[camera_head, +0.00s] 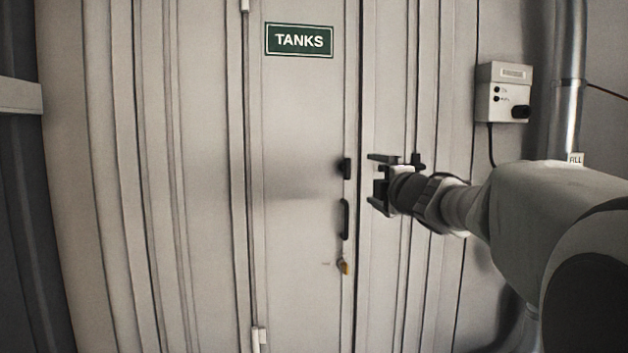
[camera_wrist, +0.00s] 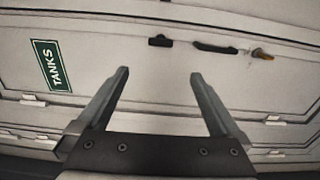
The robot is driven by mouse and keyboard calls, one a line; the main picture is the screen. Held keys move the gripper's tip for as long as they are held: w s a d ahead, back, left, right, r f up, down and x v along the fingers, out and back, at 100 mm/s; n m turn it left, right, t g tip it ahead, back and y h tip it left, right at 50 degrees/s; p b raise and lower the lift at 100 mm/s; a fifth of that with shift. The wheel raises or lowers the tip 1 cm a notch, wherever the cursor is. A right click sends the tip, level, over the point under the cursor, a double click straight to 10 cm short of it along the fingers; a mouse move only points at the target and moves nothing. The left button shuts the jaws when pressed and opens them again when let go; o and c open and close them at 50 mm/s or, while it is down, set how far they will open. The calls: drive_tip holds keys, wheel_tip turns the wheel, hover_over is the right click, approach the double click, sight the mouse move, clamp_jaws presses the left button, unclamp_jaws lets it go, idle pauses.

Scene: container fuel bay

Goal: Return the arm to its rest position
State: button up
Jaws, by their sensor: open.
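My gripper (camera_head: 374,179) is at the right of the door in the head view, with my arm reaching in from the right edge. Its two fingers stand apart with nothing between them. In the wrist view my gripper (camera_wrist: 157,78) shows both fingers spread, pointing toward the pale door. The door (camera_head: 295,120) is shut and carries a green TANKS sign (camera_head: 299,40). A black handle (camera_head: 344,219) is on its right side, left of the gripper and apart from it in the picture. The handle also shows in the wrist view (camera_wrist: 214,48), beyond the fingertips.
A small black latch piece (camera_head: 346,168) is above the handle, and a lock with a yellowish key or tag (camera_head: 344,267) is below it. A grey control box (camera_head: 504,92) and a metal pipe (camera_head: 568,85) are on the right. Ribbed wall panels flank the door.

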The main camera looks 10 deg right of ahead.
drive_tip(key=s+a+f+m+g, duration=0.4)
drive_tip(key=s+f+m, duration=0.3)
drive_tip(key=s, duration=0.4)
drive_tip(key=s+a+f+m+g+h, duration=0.1)
drive_tip(key=s+a+f+m+g, duration=0.3)
drive_tip(key=s+f, duration=0.6)
drive_tip(key=s+a+f+m+g, duration=0.35)
drive_tip(key=s+f+m, duration=0.4)
drive_tip(key=s, duration=0.45)
wheel_tip(320, 180, up, 11)
drive_tip(key=s+p, duration=0.2)
drive_tip(key=p, duration=1)
drive_tip(key=shift+g+p, duration=0.3)
drive_tip(key=shift+g, duration=0.15)
drive_tip(key=shift+w, duration=0.1)
drive_tip(key=shift+c, duration=0.3)
